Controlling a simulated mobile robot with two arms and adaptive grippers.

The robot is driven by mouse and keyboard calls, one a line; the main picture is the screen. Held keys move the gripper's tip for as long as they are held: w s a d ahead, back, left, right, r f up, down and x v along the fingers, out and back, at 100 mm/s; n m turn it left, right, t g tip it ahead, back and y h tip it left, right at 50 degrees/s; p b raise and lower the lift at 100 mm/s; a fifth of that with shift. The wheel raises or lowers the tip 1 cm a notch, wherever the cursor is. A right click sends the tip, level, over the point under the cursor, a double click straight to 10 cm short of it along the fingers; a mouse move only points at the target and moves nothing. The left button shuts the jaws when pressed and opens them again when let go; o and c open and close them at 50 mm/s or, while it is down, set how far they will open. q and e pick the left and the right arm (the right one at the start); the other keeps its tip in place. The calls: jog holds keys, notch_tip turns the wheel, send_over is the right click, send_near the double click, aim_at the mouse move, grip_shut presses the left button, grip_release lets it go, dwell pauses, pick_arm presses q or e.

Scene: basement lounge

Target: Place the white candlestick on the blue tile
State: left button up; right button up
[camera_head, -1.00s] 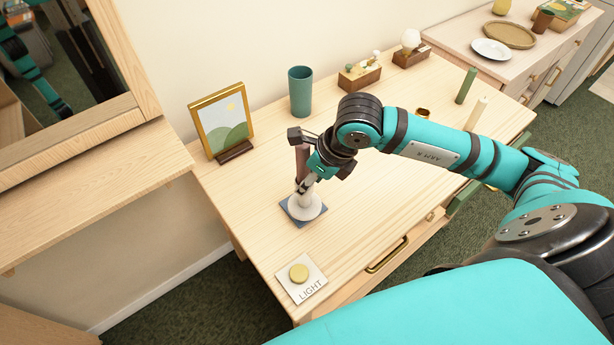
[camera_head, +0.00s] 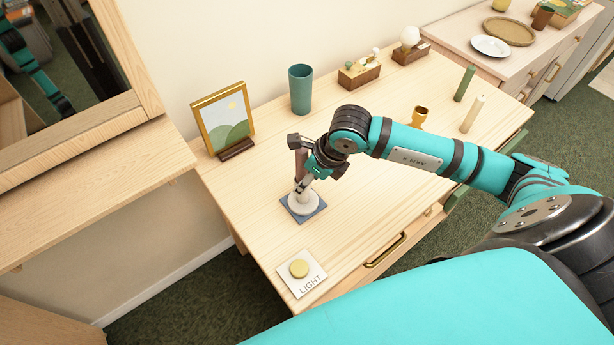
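The white candlestick (camera_head: 303,208) stands upright over the blue tile (camera_head: 301,220), near the front left of the wooden table. Its round base covers the middle of the tile, whose corners show around it. The base appears to rest on the tile. My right gripper (camera_head: 303,184) reaches in from the right and is closed around the candlestick's stem. The fingers and wrist hide the upper part of the candlestick. My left gripper is not in view.
A gold picture frame (camera_head: 225,120) and teal cup (camera_head: 301,90) stand behind.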

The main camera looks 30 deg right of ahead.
jog(key=shift+o, duration=0.9)
jog(key=shift+r, duration=0.25)
jog(key=b+v, duration=0.1)
jog(key=v, duration=1.1)
jog(key=shift+b, duration=0.4)
jog(key=shift+a+f, duration=0.1)
jog(key=shift+a, duration=0.05)
